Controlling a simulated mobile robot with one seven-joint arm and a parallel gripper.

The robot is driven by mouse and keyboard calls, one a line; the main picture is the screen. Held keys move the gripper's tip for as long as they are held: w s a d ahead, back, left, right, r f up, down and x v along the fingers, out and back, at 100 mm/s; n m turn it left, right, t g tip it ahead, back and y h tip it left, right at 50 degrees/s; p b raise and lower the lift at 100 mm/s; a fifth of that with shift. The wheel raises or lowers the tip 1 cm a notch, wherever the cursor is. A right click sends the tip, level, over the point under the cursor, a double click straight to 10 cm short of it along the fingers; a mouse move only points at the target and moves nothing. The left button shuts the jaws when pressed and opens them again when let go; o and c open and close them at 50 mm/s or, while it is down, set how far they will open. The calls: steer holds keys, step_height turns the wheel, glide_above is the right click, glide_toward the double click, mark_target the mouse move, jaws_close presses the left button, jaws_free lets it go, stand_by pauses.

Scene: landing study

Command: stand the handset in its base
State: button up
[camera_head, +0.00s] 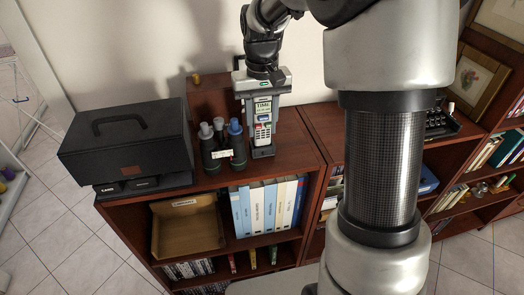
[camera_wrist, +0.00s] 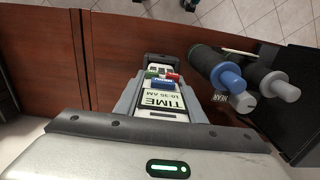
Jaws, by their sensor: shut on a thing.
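The handset (camera_head: 263,118) is a light phone with a lit TIME screen and coloured keys. It stands roughly upright on top of the low bookcase. My gripper (camera_head: 262,104) is above it, pointing down, with its fingers shut on the handset's two sides. In the wrist view the handset (camera_wrist: 162,99) lies between both grey fingers. The dark base (camera_head: 263,152) is directly under the handset's lower end; it also shows in the wrist view (camera_wrist: 158,60). The lower end meets or overlaps the base in view, but I cannot tell whether it is fully seated.
Dark cylinders with grey and blue caps (camera_head: 236,148) stand close left of the base. A black case (camera_head: 125,145) fills the left end of the bookcase top (camera_head: 290,165). Bare wood lies right of the base. The wall (camera_head: 110,45) is behind.

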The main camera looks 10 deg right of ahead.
steer(key=shift+f+b, duration=0.7)
steer(key=shift+f, duration=0.55)
stand_by(0.4)
steer(key=o, duration=1.1)
step_height(320, 180, up, 18)
steer(key=shift+f+p, duration=0.25)
steer(key=shift+p, duration=0.15)
steer(key=s+f+t, duration=0.1)
steer(key=s+t, duration=0.1)
steer(key=s, duration=0.5)
steer(key=s+f+t, duration=0.1)
steer(key=s+f, duration=0.1)
steer(key=s, duration=0.5)
steer(key=s+f+t, duration=0.2)
steer(key=s, duration=0.6)
steer(key=shift+d+t, duration=0.25)
steer(key=shift+t, duration=0.05)
